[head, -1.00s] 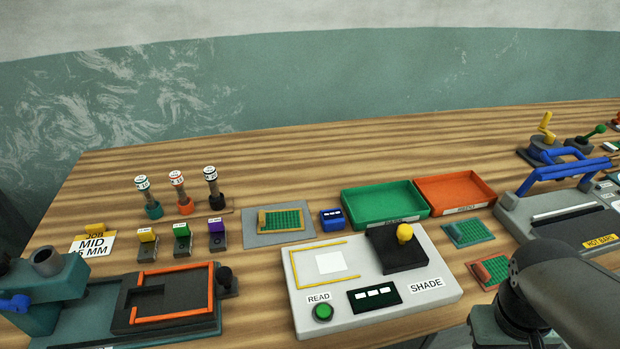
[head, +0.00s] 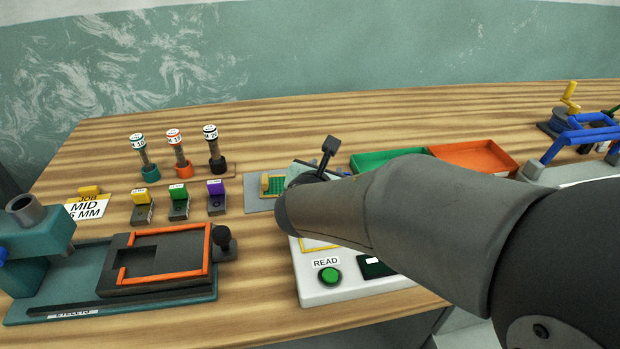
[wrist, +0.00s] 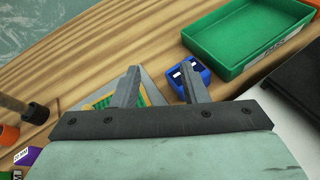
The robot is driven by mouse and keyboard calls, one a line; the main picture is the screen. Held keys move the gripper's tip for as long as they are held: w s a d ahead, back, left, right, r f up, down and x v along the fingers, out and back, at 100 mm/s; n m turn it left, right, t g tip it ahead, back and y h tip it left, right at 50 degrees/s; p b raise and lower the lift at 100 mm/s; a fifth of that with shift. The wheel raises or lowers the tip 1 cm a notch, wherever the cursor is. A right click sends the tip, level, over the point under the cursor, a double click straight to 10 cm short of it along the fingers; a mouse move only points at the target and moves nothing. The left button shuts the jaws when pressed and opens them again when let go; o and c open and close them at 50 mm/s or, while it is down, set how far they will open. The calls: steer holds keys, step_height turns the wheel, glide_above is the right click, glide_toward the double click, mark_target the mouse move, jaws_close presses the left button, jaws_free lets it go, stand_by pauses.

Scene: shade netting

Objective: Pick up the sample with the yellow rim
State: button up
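The sample with the yellow rim (head: 272,185) is a green mesh piece with a yellow strip on its left edge. It lies on a grey mat (head: 254,204), partly hidden by my arm in the head view. In the wrist view the sample (wrist: 104,100) shows behind and left of the left finger, mostly covered by it. My gripper (wrist: 160,70) is open, with nothing between its fingers, above the bench between the sample and a small blue block. In the head view my gripper (head: 322,165) shows just right of the sample.
The blue block (wrist: 188,76) is by the right finger. A green tray (wrist: 248,50) and an orange tray (head: 480,156) lie to the right. Several capped posts (head: 180,155) and small coloured-top blocks (head: 178,200) stand left. The white reader (head: 310,285) is partly under my arm.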

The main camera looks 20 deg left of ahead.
mark_target(265, 180)
steer(key=s+a+f+n+y, duration=0.1)
steer(key=s+a+n, duration=0.1)
steer(key=a, duration=0.1)
steer(key=s+a+f+n+g+y, duration=0.1)
steer(key=s+a+n, duration=0.1)
steer(key=s+a, duration=0.1)
steer(key=s+a+f+n+y, duration=0.1)
steer(key=s+a+f+y, duration=0.1)
steer(key=a, duration=0.3)
steer(key=shift+s+a+f+n+g+b, duration=0.1)
steer(key=shift+s+a+n+g+b, duration=0.1)
steer(key=shift+n+g+b, duration=0.15)
steer(key=x, duration=0.7)
steer(key=shift+w+d, duration=0.15)
steer(key=shift+w, duration=0.1)
jaws_close()
